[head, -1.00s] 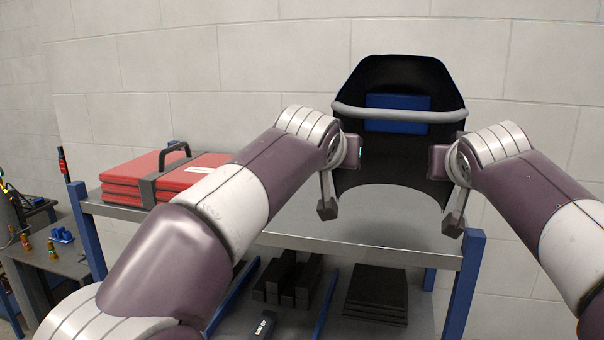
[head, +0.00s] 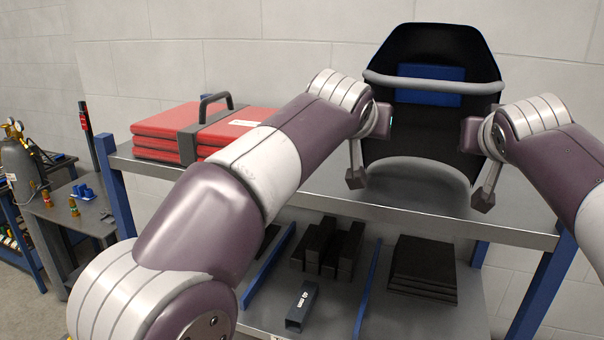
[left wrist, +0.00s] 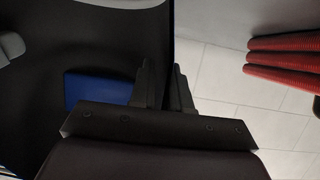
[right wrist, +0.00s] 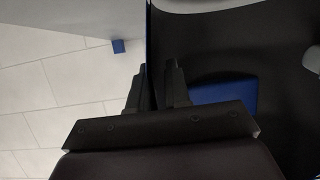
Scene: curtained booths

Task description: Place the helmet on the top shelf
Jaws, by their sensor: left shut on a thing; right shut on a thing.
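The helmet (head: 420,130) is a black welding mask with its hollow inside facing me, upright, with a grey headband (head: 430,84) and a blue panel (head: 430,92). It is over the top shelf (head: 330,190), towards its right end. I cannot tell whether its lower edge touches the shelf. My left gripper (head: 388,120) is shut on the helmet's left edge, and my right gripper (head: 474,136) on its right edge. The left wrist view shows the left fingers (left wrist: 166,78) on either side of the rim; the right wrist view shows the same for the right fingers (right wrist: 160,78).
A red case (head: 215,132) with a dark handle lies at the shelf's left end. The lower shelf holds black bars (head: 330,248), black plates (head: 422,270) and a grey tube (head: 301,305). Blue posts (head: 540,290) stand at the corners. A wall is behind.

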